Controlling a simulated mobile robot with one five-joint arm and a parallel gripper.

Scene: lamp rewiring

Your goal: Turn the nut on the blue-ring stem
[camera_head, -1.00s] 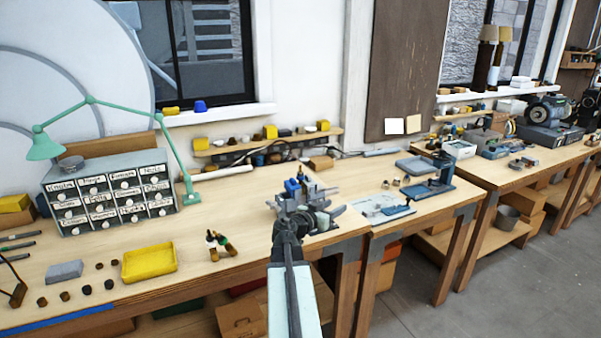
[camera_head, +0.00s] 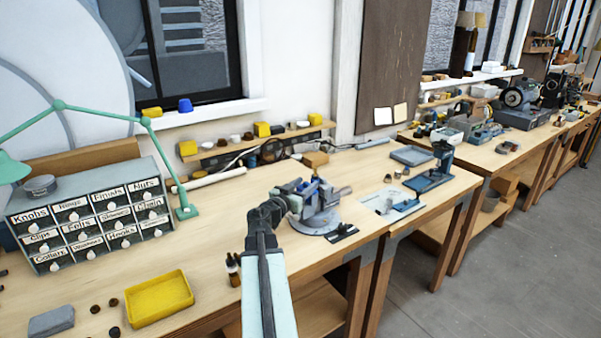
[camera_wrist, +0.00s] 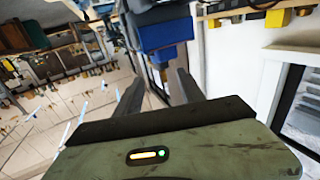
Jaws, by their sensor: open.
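A vise-like fixture (camera_head: 322,219) on a round base stands near the front right of the near bench, with a small blue part (camera_head: 314,182) on top. I cannot make out a stem, its blue ring or a nut. My gripper (camera_wrist: 158,78) is open in the wrist view, its two dark fingers apart. A blue block-like part (camera_wrist: 160,62) shows beyond and between the fingertips; I see no contact. In the head view my arm's end is just left of the fixture and overlaps its left side, so the fingers are hard to tell there.
A yellow tray (camera_head: 160,298), a labelled drawer cabinet (camera_head: 92,218) and dark bottles (camera_head: 233,270) are on the left part of the bench. A green lamp (camera_head: 150,124) arches over the cabinet. A blue stand (camera_head: 433,176) and a white sheet (camera_head: 392,203) are to the right.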

